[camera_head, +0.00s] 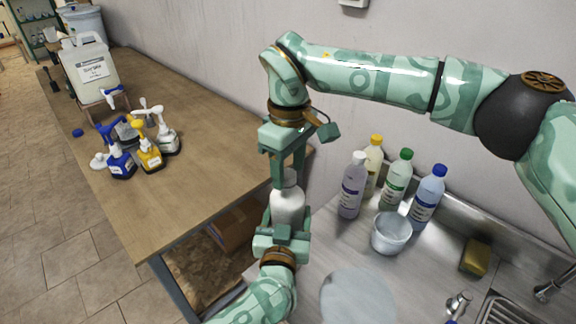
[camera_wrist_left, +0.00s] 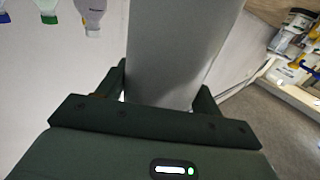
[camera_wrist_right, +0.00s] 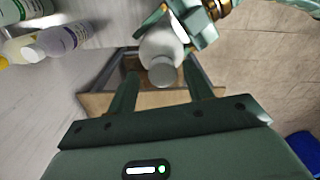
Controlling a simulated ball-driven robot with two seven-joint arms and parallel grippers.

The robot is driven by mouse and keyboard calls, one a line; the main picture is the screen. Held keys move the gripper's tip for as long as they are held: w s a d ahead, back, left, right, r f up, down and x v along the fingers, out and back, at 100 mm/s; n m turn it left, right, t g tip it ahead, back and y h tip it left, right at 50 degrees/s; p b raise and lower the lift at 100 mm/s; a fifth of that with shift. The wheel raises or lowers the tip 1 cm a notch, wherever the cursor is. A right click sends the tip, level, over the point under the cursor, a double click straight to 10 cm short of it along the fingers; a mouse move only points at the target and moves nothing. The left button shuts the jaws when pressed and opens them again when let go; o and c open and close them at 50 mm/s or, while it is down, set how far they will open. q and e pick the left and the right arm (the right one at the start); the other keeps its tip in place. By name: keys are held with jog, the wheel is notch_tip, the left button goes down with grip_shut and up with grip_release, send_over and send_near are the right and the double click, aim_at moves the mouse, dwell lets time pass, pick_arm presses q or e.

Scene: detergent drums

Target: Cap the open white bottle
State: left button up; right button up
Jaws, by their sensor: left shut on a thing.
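The white bottle (camera_head: 288,205) is upright in my left gripper (camera_head: 281,236), which is shut on its body. In the left wrist view the bottle (camera_wrist_left: 175,50) fills the space between the fingers. My right gripper (camera_head: 285,168) points down just above the bottle, its fingers at either side of the top. In the right wrist view my right gripper (camera_wrist_right: 162,90) is open, with gaps between its fingers and the bottle's pale, round top (camera_wrist_right: 163,72). That top looks like a closed cap, but I cannot tell whether it is seated.
Blue and yellow pump bottles (camera_head: 148,157) stand on the wooden table (camera_head: 195,190) with a large canister (camera_head: 90,70). A cardboard box (camera_head: 236,224) sits below the table.

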notch_tip(320, 180, up, 12)
dwell(0.7)
pick_arm(q)
jog(key=o, duration=2)
jog(key=shift+c, duration=0.2)
